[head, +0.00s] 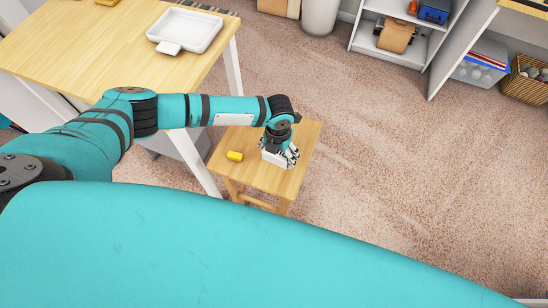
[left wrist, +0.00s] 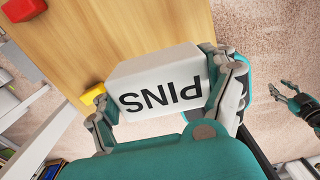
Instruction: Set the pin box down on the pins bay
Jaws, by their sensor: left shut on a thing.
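The pin box (left wrist: 160,92) is a white block with the word PINS on one face, upside down in the left wrist view. It also shows as a small white shape (head: 273,158) in the head view. My left gripper (head: 280,157) is shut on it, with fingers on both sides. The box is over the small wooden stool (head: 262,182), near its right side; I cannot tell whether it touches the top. My right gripper (left wrist: 290,98) shows at the right of the left wrist view, its fingers apart and empty. I cannot make out a marked pins bay.
A yellow block (head: 235,156) lies on the stool, left of the box. A red object (left wrist: 24,9) is on the wood in the left wrist view. A white tray (head: 187,29) stands on the wooden table (head: 85,42). Carpet right of the stool is clear.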

